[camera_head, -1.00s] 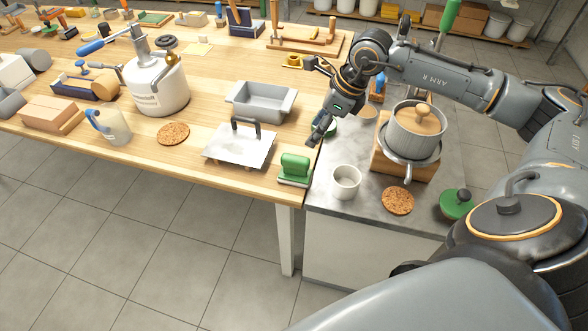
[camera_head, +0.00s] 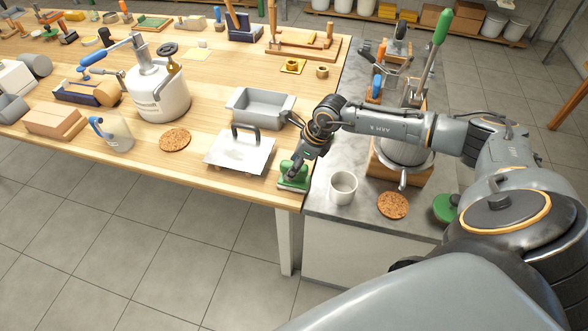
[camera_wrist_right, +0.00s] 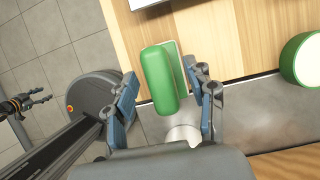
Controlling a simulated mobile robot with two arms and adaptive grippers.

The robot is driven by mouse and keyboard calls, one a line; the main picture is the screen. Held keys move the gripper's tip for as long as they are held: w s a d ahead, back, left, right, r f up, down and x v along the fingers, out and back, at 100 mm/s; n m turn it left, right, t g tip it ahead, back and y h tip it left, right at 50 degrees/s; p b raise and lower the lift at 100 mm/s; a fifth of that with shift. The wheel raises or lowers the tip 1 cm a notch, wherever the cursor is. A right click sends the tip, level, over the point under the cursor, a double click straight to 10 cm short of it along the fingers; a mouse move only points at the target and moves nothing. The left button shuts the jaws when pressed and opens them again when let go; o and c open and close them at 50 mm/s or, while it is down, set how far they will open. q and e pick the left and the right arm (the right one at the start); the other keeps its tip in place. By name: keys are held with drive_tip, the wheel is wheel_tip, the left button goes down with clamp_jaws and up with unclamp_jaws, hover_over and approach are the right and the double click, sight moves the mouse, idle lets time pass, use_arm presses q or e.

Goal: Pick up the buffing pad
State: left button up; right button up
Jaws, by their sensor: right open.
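The buffing pad, a green block-shaped grip on a thin pale base (camera_head: 293,183), stands at the front right corner of the wooden table. In the right wrist view its green body (camera_wrist_right: 160,80) lies between the two fingers of my right gripper (camera_wrist_right: 167,88). That gripper is open, with a gap on each side of the pad. In the head view my right gripper (camera_head: 290,172) reaches down over the pad and partly hides it. A small dark gripper, seemingly my left (camera_wrist_right: 28,103), shows at the left edge of the right wrist view, too small to read.
A steel plate with a dark handle (camera_head: 240,155) lies just left of the pad, with a grey tray (camera_head: 260,106) behind. A white cup (camera_head: 343,188) and cork mat (camera_head: 393,205) stand on the grey counter to the right. The table's front edge is close.

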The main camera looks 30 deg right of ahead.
drive_tip(key=shift+f, duration=0.1)
drive_tip(key=shift+c, duration=0.4)
clamp_jaws()
drive_tip(key=shift+r+b, duration=0.35)
drive_tip(key=shift+b, duration=0.05)
wheel_tip(320, 180, up, 2)
drive_tip(key=shift+r+b, duration=0.15)
drive_tip(key=shift+b, duration=0.65)
drive_tip(key=s+a+r+b, duration=0.2)
drive_tip(key=s+r, duration=0.3)
drive_tip(key=s, duration=0.1)
drive_tip(key=s+a+r+b, duration=0.2)
drive_tip(key=s+r, duration=0.3)
drive_tip(key=s, duration=0.2)
drive_tip(key=shift+s+a, duration=0.15)
drive_tip(key=shift+a, duration=0.2)
